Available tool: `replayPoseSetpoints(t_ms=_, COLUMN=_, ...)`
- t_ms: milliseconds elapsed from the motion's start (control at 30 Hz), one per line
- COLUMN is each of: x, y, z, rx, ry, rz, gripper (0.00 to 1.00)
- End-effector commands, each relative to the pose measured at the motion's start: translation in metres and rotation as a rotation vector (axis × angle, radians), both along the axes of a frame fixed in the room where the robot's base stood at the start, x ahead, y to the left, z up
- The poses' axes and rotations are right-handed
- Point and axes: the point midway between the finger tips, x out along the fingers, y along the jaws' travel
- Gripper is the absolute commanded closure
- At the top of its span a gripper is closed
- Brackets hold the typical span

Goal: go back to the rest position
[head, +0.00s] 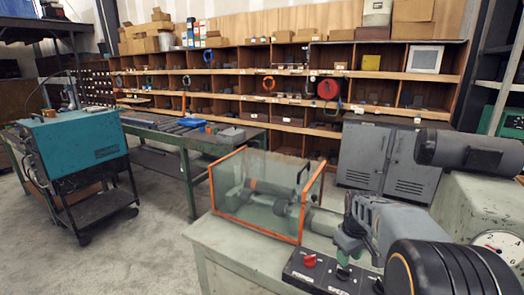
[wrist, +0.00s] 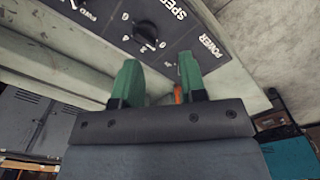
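My gripper (head: 343,258) is at the lower right of the head view, over a dark control panel (head: 318,276) on a pale green machine. In the wrist view its two green fingers (wrist: 158,80) stand apart with nothing seen held between them. Beyond the fingers the panel (wrist: 112,28) shows a black speed knob (wrist: 147,35) and the word POWER. A small orange-red part (wrist: 178,93) shows beside the right finger; I cannot tell what it is. In the head view a red knob (head: 309,261) stands on the panel, left of my gripper.
A clear guard with orange edges (head: 262,193) stands on the machine close to my gripper. A motor (head: 468,152) and a gauge (head: 498,243) are at the right. A green bench (head: 190,133), a teal unit (head: 75,138) and grey cabinets (head: 383,160) stand behind. Floor at left is open.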

Motion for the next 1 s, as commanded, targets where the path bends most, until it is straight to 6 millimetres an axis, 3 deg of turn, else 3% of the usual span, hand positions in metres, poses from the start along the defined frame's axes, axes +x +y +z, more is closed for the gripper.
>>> replayPoseSetpoints(t_ms=33, x=-0.020, y=0.012, z=0.008, rx=-0.001, ry=-0.018, rz=-0.089, gripper=0.62)
replayPoseSetpoints(t_ms=233, x=-0.097, y=0.051, z=0.021, rx=0.016, ry=-0.106, rz=-0.385, gripper=0.62)
replayPoseSetpoints(t_ms=400, x=-0.149, y=0.074, z=0.027, rx=0.042, ry=-0.177, rz=-0.458, gripper=0.62)
replayPoseSetpoints(t_ms=500, x=-0.168, y=0.082, z=0.032, rx=0.051, ry=-0.211, rz=-0.434, gripper=0.62)
replayPoseSetpoints(t_ms=800, x=-0.180, y=0.093, z=0.053, rx=0.072, ry=-0.295, rz=-0.387, gripper=0.62)
replayPoseSetpoints(t_ms=1000, x=-0.180, y=0.094, z=0.054, rx=0.072, ry=-0.295, rz=-0.381, gripper=0.62)
